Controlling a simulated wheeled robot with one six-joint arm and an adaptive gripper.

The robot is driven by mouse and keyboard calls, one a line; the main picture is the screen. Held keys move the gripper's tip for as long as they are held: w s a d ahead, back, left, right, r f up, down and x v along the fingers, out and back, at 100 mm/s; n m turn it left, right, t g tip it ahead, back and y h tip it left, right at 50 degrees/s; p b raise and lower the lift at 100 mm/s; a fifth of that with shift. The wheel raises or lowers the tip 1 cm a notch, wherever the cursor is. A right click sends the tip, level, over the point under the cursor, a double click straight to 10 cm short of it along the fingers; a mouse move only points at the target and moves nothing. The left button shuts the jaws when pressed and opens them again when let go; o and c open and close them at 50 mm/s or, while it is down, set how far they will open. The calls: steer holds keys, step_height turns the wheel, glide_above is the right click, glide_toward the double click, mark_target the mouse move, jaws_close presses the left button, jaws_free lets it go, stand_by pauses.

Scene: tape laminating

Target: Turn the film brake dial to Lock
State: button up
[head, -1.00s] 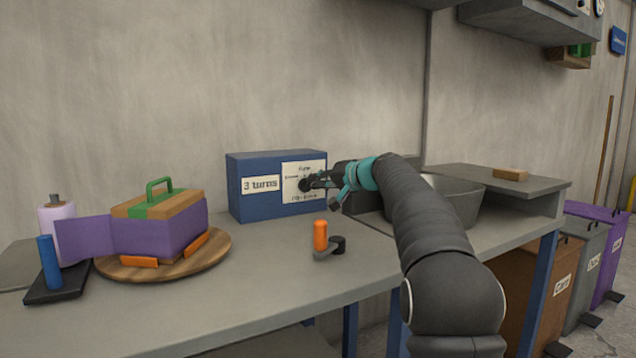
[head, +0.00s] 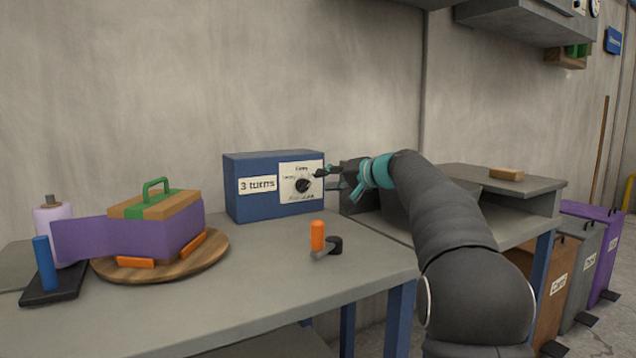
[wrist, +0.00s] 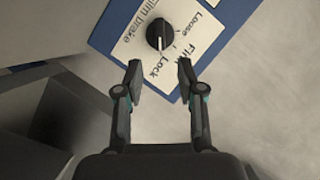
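The film brake dial (head: 302,186) is a black knob on a white panel of the blue box (head: 262,205). In the wrist view the dial (wrist: 160,34) is upper centre, with Loose, Firm and Lock printed around it. Its pale mark points down in that view, toward the word Lock; exact alignment is hard to judge. My gripper (wrist: 160,78) is open and empty, its fingertips apart and short of the dial. In the head view my gripper (head: 334,182) is just right of the dial, covering the panel's right edge.
An orange-handled crank (head: 318,238) stands on the bench (head: 270,290) in front of the box. A purple-wrapped bundle (head: 165,235) sits on a round wooden turntable (head: 215,259) at left. A film roll (head: 50,222) stands further left. The bench between turntable and crank is clear.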

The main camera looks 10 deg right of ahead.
steer(key=v, duration=0.7)
